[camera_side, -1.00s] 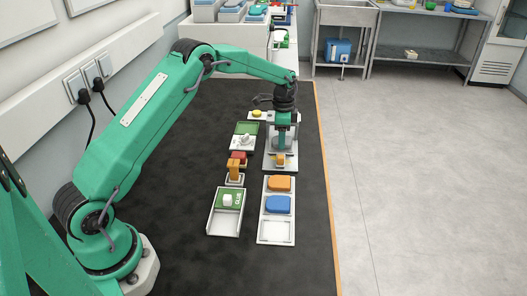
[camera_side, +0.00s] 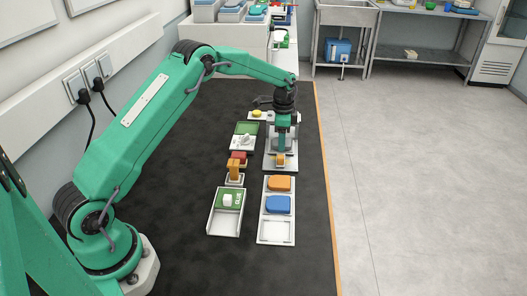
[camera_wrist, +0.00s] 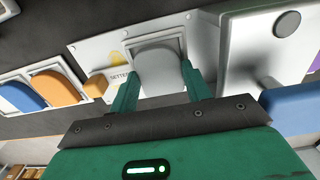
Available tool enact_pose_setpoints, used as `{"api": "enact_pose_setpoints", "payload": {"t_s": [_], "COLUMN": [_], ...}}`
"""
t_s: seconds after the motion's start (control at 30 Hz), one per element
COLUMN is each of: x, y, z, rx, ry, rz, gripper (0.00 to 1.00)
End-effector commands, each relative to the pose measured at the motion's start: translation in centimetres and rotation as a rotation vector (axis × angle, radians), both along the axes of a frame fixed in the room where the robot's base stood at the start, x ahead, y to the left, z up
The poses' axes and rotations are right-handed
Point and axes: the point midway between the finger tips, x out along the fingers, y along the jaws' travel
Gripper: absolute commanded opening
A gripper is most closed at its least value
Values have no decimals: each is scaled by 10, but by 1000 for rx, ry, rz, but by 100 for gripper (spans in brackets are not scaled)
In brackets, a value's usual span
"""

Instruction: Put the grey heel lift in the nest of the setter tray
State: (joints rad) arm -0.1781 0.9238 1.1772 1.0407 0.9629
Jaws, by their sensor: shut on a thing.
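The grey heel lift (camera_wrist: 158,62) is between my gripper's two green fingers in the wrist view. My gripper (camera_wrist: 160,72) is shut on it. The lift lines up with the square nest frame of the white setter tray (camera_wrist: 92,48). I cannot tell whether it rests on the nest floor or hangs just above it. In the side view my gripper (camera_side: 283,146) points down over the setter tray (camera_side: 291,165), and the lift is mostly hidden there.
A small orange block (camera_side: 280,160) sits at the tray's near end. Nearer is a white tray (camera_side: 262,232) with an orange lift (camera_side: 279,183), a blue lift (camera_side: 278,204) and one empty slot. Green-topped trays stand to the left. A grey machine part (camera_wrist: 235,50) is close beside my gripper.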

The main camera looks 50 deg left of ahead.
Motion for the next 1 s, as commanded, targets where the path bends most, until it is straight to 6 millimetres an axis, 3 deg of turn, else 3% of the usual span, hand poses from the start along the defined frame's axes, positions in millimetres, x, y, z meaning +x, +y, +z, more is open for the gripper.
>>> {"api": "enact_pose_setpoints", "payload": {"t_s": [0.87,0.9,1.0], "x": [0,0,0], "y": [0,0,0], "z": [-3,-3,-3], "rx": [0,0,0], "ry": [0,0,0], "rz": [0,0,0], "gripper": [27,50,70]}}
